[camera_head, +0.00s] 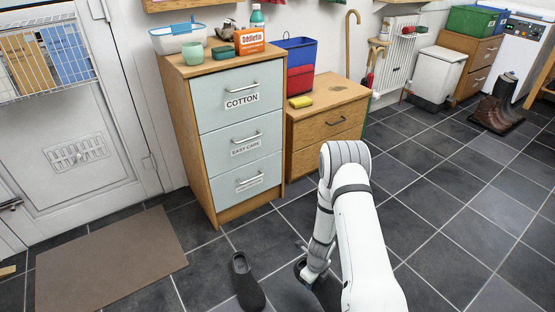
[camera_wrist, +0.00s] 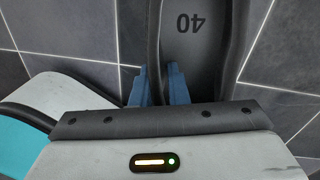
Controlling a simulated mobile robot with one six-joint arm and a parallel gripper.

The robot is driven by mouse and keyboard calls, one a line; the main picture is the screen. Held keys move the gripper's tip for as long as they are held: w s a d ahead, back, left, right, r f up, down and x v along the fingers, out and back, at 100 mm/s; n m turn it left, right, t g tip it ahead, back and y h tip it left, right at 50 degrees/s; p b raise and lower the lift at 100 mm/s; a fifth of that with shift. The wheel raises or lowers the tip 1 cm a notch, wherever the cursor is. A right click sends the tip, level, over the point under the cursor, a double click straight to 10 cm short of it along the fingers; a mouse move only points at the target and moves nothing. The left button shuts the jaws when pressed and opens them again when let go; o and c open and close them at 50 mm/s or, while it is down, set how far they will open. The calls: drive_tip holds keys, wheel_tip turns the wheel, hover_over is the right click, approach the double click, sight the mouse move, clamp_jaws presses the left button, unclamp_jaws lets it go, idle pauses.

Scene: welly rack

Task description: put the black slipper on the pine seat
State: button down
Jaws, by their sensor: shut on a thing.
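In the wrist view, my gripper (camera_wrist: 158,72) has its blue fingers on either side of the side wall of a black slipper (camera_wrist: 195,45), shut on it. The slipper's grey insole shows an upside-down "40", and its far end is out of frame. In the head view, a black slipper (camera_head: 247,284) lies on the floor left of my arm. Another dark shape (camera_head: 303,272) shows by my arm's end, mostly hidden by the arm; my fingers are hidden there. I cannot make out a pine seat for certain.
A drawer cabinet (camera_head: 238,145) and a lower wooden cabinet (camera_head: 326,128) stand ahead. A brown mat (camera_head: 110,258) lies left. Boots (camera_head: 497,110) stand far right, near a partly visible wooden piece (camera_head: 547,88). The tiled floor at right is clear.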

drive_tip(key=w+d+r+n+h+p, duration=0.1)
drive_tip(key=r+n+p, duration=1.2)
drive_tip(key=r, duration=1.5)
drive_tip(key=w+d+r+n+h+p, duration=0.1)
drive_tip(key=r+n+p, duration=1.3)
drive_tip(key=r, duration=1.5)
drive_tip(key=w+p, duration=0.1)
drive_tip(key=p, duration=0.3)
drive_tip(key=shift+w+d+t, duration=0.35)
drive_tip(key=shift+t, duration=0.05)
drive_tip(key=shift+f, duration=0.15)
